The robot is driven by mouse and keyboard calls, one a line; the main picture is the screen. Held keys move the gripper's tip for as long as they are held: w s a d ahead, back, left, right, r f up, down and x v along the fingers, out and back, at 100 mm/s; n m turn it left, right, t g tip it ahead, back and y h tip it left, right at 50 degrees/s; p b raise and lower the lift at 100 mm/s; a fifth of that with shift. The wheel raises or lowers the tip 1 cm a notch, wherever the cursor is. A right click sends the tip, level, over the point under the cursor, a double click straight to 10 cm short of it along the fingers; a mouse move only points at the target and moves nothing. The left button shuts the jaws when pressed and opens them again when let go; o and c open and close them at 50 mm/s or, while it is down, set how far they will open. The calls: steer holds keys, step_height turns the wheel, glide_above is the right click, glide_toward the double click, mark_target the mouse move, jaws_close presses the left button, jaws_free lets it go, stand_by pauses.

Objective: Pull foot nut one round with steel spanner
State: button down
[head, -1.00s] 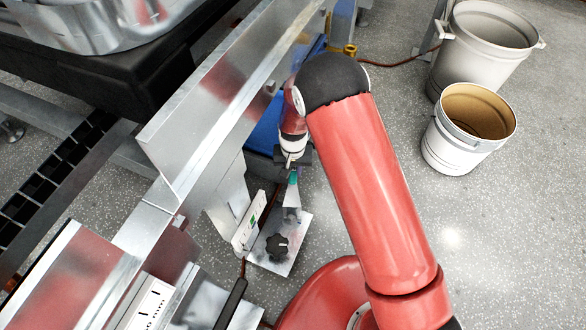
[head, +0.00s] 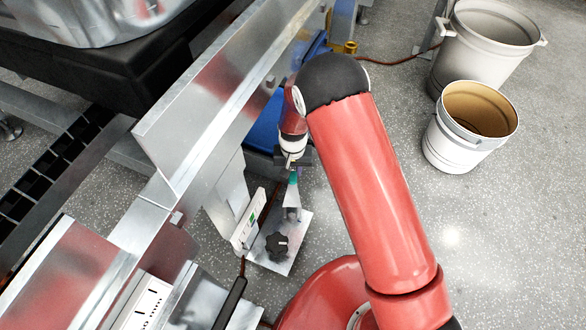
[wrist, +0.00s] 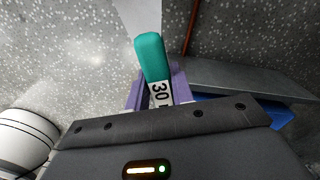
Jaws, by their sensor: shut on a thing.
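My gripper (wrist: 157,92) is shut on the steel spanner, with its purple fingers on both sides of the tool. The spanner has a teal end (wrist: 152,58) and a white label reading "30" beside the fingers. In the head view my gripper (head: 293,160) is low beside the metal frame, partly hidden by my arm. The teal part (head: 293,178) shows just below it, above a pale metal piece (head: 291,196). I cannot make out the foot nut or whether the spanner is seated on it.
A black star knob (head: 277,245) sits on a metal plate (head: 294,254) near the gripper. The metal frame (head: 205,120) blocks the left. A blue box (head: 265,130) is behind the gripper. Two white buckets (head: 455,150) (head: 462,60) stand right, with clear floor around them.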

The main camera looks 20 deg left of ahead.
steer(key=shift+f+b, duration=0.3)
steer(key=shift+f, duration=0.25)
steer(key=shift+r, duration=0.25)
steer(key=shift+w+d+m, duration=0.15)
steer(key=shift+d+m, duration=0.15)
stand_by(0.5)
steer(key=shift+f, duration=0.25)
steer(key=shift+r, duration=0.25)
steer(key=shift+a, duration=0.2)
stand_by(0.6)
steer(key=shift+s+a+n+b, duration=0.35)
steer(key=shift+a+n, duration=0.4)
steer(key=shift+n, duration=0.15)
